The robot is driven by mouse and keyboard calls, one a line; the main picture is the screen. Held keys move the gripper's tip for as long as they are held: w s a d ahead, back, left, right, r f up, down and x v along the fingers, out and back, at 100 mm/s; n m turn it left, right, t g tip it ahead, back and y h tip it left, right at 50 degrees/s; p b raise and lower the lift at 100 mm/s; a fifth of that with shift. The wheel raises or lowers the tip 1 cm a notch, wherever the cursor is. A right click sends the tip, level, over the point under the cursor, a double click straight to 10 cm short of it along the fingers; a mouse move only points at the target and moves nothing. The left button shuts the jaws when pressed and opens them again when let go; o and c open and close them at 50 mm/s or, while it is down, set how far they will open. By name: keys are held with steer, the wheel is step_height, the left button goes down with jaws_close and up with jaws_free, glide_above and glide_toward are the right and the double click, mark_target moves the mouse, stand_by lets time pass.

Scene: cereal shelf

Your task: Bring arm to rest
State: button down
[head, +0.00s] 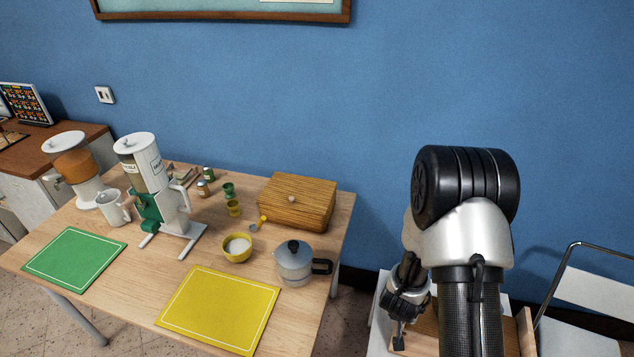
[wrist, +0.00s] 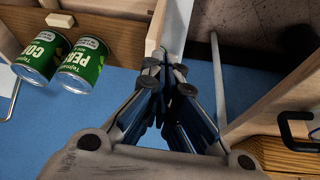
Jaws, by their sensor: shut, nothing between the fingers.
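My arm is folded upright at the right of the head view, its black elbow joint on top. My gripper (head: 399,340) hangs low to the left of the arm, pointing down beside a pale wooden surface (head: 428,341). In the wrist view my gripper (wrist: 166,68) has its fingers together and holds nothing. The fingertips are in front of a pale wooden edge (wrist: 176,28); I cannot tell whether they touch it.
The table (head: 145,277) on the left carries cereal dispensers (head: 163,190), a yellow bowl (head: 237,248), a moka pot (head: 293,262) and a wooden box (head: 297,203). Two green cans (wrist: 82,66) show in the wrist view. A chair (head: 590,300) stands at far right.

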steer(key=s+a+r+n+y, duration=0.1)
steer(key=a+r, duration=0.2)
steer(key=r, duration=0.5)
steer(key=s+a+r+n+t+y, duration=0.1)
steer(key=a+r, duration=0.2)
steer(key=r, duration=0.5)
steer(key=s+a+r+n+y, duration=0.1)
steer(key=a+r, duration=0.1)
steer(key=r, duration=0.7)
steer(key=s+r+n, duration=0.1)
steer(key=s+r, duration=0.5)
steer(key=s, duration=0.4)
steer(key=s+r+n, duration=0.1)
steer(key=s+r, duration=0.5)
steer(key=s, duration=0.3)
steer(key=shift+s+a+g, duration=0.3)
steer(key=shift+s, duration=0.05)
steer(key=shift+d, duration=0.1)
